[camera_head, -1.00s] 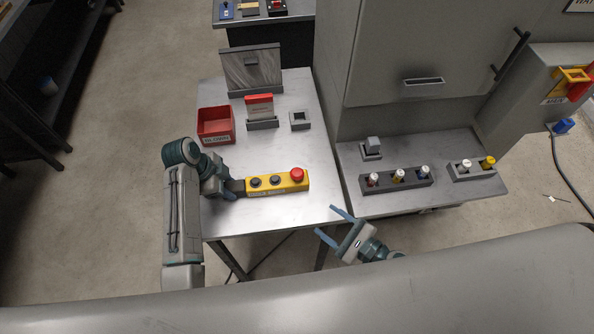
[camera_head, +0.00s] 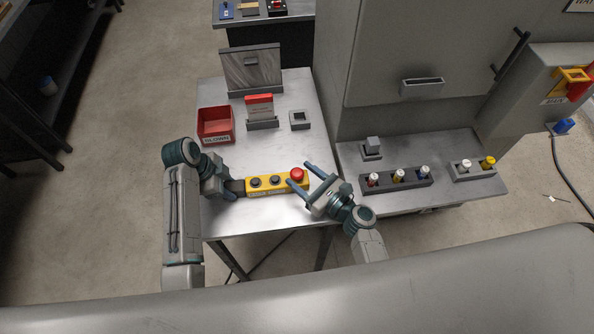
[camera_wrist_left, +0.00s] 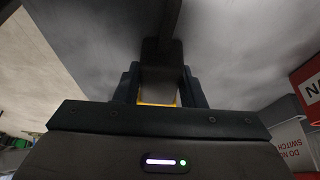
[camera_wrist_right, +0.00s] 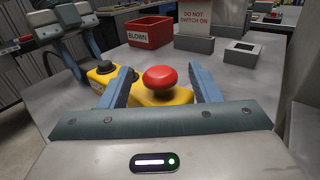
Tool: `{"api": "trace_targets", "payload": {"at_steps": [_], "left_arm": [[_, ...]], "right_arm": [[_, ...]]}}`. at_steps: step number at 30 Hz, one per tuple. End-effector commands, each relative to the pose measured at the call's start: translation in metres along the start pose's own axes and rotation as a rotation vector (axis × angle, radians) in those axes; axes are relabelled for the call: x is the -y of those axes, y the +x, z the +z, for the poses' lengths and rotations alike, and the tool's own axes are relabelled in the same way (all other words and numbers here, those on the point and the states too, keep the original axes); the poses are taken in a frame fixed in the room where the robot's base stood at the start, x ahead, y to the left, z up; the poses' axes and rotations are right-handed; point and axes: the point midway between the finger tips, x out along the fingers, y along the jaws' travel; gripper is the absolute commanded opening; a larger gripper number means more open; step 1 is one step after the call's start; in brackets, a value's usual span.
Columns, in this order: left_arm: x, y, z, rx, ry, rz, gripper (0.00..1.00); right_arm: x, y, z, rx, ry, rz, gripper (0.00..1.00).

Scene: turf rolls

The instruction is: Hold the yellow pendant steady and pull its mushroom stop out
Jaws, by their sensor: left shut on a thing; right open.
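The yellow pendant (camera_head: 265,190) lies on the metal table, with two black buttons and a red mushroom stop (camera_head: 297,174) at its right end. My left gripper (camera_head: 234,187) is shut on the pendant's dark left end. In the left wrist view the dark end (camera_wrist_left: 160,75) sits between the fingers, with a sliver of yellow below. My right gripper (camera_head: 299,175) is open, its fingers on either side of the stop end. In the right wrist view the red stop (camera_wrist_right: 159,78) shows between the open fingers, apart from both. Whether the fingers reach past its head is unclear.
A red bin (camera_head: 216,126) marked BLOWN, a red-and-white sign (camera_head: 261,108) and a small grey socket block (camera_head: 300,120) stand behind the pendant. A grey rack (camera_head: 396,181) of fuse-like pieces lies on the right bench. The table's front left is clear.

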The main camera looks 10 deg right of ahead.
Motion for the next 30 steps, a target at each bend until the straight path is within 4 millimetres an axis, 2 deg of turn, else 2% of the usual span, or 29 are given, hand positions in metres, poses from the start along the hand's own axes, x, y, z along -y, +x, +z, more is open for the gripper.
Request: {"api": "trace_targets", "payload": {"at_steps": [3, 6, 16, 24, 25, 30], "left_arm": [[0.000, 0.001, 0.001, 0.000, -0.001, 0.001, 0.00], [0.000, 0.001, 0.001, 0.000, -0.001, 0.001, 0.00], [0.000, 0.001, 0.000, 0.000, -0.001, 0.000, 0.00], [0.000, 0.001, 0.000, 0.000, 0.000, 0.000, 0.00], [0.000, 0.001, 0.000, 0.000, 0.000, 0.000, 0.00], [0.000, 0.001, 0.000, 0.000, 0.000, 0.000, 0.00]], "right_arm": [[0.000, 0.015, 0.000, 0.001, 0.000, 0.000, 0.57], [0.000, 0.021, -0.001, -0.001, 0.001, 0.000, 0.57], [0.000, 0.024, -0.001, -0.002, -0.001, 0.000, 0.57], [0.000, 0.024, -0.001, -0.002, -0.001, 0.000, 0.04], [0.000, 0.024, -0.001, -0.002, -0.001, 0.000, 0.00], [0.000, 0.024, 0.005, 0.000, -0.002, 0.000, 0.00]]}}
